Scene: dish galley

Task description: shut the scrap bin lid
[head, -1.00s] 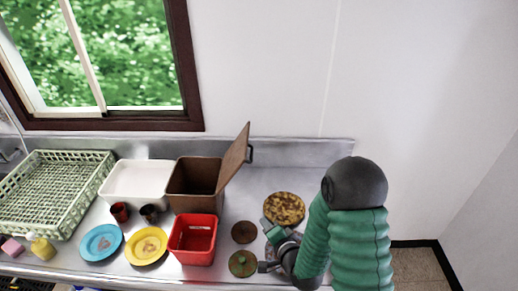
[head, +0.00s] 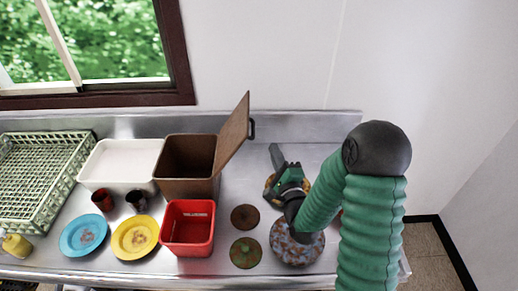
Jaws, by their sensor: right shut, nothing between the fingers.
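The scrap bin (head: 187,187) is a brown open-topped box near the back of the steel counter. Its brown lid (head: 233,130) stands open, tilted up and leaning outward over the right side, with a dark handle (head: 252,130) on its outer face. My right gripper (head: 275,155) is right of the bin, low over the counter, with its fingers pointing toward the back wall. It is shut and empty, apart from the lid and its handle. My green right arm hides part of the counter. My left gripper is not in view.
A red bin (head: 188,242) stands in front of the scrap bin, and a white tub (head: 105,178) to its left. A yellowish plate (head: 269,186) lies partly hidden under my gripper. A rusty-blue plate (head: 297,251), brown disc (head: 245,217) and green disc (head: 246,252) lie nearer.

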